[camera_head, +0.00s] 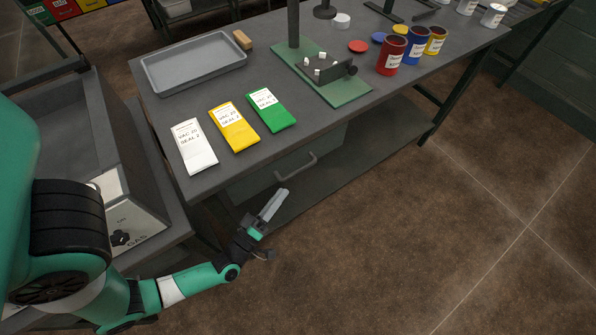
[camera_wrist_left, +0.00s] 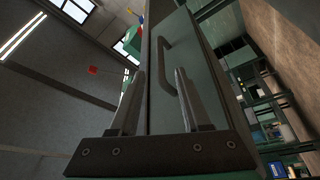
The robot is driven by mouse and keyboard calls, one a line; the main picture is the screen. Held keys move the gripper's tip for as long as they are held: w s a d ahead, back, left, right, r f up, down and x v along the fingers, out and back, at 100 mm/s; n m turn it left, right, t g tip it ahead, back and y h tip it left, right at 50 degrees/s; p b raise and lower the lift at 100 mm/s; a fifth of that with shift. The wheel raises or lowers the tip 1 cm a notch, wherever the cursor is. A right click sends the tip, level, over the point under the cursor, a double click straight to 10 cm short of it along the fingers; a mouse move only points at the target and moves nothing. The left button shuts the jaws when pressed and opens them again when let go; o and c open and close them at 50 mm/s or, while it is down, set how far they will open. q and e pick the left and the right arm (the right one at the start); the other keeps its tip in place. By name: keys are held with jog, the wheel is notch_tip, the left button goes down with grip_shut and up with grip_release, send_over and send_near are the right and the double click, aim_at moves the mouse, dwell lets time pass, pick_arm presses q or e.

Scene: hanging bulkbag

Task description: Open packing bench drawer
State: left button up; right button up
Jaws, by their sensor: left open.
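The packing bench (camera_head: 400,88) has a grey-green drawer (camera_head: 258,184) under its top, and the drawer front looks flush and shut. A dark bar handle (camera_head: 297,166) is fixed on the drawer front. My left gripper (camera_head: 274,203) is below and in front of the drawer, short of the handle and pointing up toward it. In the left wrist view the drawer front (camera_wrist_left: 198,50) and its handle (camera_wrist_left: 181,66) show beyond the fingertips. The left gripper (camera_wrist_left: 159,73) is open there, with nothing between its fingers. My right gripper is not in view.
White (camera_head: 194,146), yellow (camera_head: 234,127) and green (camera_head: 270,110) packets lie near the bench's front edge. A grey tray (camera_head: 193,65) is behind them. A lower shelf (camera_head: 368,160) runs under the bench. The floor (camera_head: 400,250) in front is clear.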

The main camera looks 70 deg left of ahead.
aim_at(298, 170)
pick_arm(q)
jog(key=b+x, duration=0.1)
jog(key=x, duration=0.8)
jog(key=shift+w+a, duration=0.1)
grip_shut()
dwell(1.0)
